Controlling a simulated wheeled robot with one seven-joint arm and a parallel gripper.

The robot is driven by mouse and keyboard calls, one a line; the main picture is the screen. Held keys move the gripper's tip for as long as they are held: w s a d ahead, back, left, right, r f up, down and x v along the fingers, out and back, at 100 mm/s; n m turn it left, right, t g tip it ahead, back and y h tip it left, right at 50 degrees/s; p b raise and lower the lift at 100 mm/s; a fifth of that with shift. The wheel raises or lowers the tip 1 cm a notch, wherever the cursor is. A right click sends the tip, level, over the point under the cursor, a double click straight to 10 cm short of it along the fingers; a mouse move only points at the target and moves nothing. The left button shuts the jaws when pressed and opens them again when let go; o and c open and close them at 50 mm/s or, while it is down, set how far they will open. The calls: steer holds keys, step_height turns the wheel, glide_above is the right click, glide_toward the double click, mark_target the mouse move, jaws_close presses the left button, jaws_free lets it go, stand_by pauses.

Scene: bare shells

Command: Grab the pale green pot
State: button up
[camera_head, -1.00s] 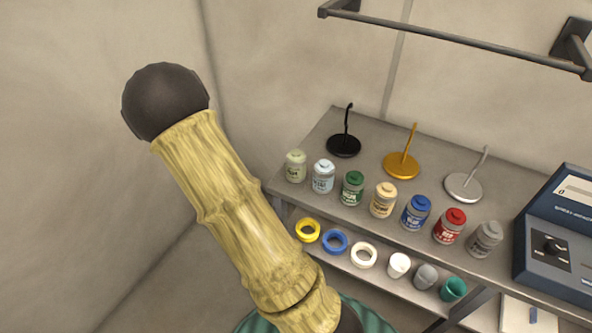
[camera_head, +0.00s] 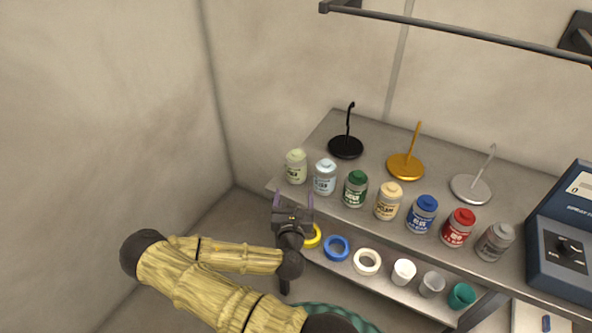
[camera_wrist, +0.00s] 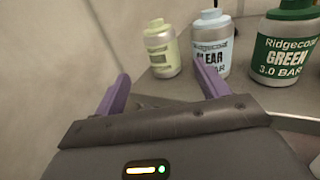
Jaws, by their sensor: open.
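The pale green pot (camera_head: 296,167) stands upright at the left end of the upper shelf, first in a row of pots. In the wrist view the pale green pot (camera_wrist: 161,50) is ahead, beyond my two purple fingers and roughly between them. My gripper (camera_head: 293,198) is open and empty, just in front of the shelf's front left edge and below the pot. In the wrist view my gripper (camera_wrist: 164,84) has its fingers spread apart, not touching any pot.
A light blue-white clear pot (camera_head: 325,177) stands close to the right, then a green pot (camera_head: 355,189) and several more. A black stand (camera_head: 346,148) is behind. Yellow tape (camera_head: 313,236) lies on the lower shelf. The wall is at left.

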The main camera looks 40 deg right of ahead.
mark_target(296, 165)
steer(key=shift+w+r+n, duration=0.1)
steer(key=shift+n, duration=0.2)
steer(key=b+x, duration=0.2)
steer(key=b, duration=0.1)
steer(key=b+x, duration=0.2)
steer(key=shift+w+a+f, duration=0.15)
steer(key=shift+a+f, duration=0.1)
steer(key=b, duration=0.3)
steer(key=shift+w+d, duration=0.15)
steer(key=shift+w, duration=0.1)
steer(key=b, duration=0.4)
steer(key=shift+s+d, duration=0.1)
steer(key=shift+d, duration=0.2)
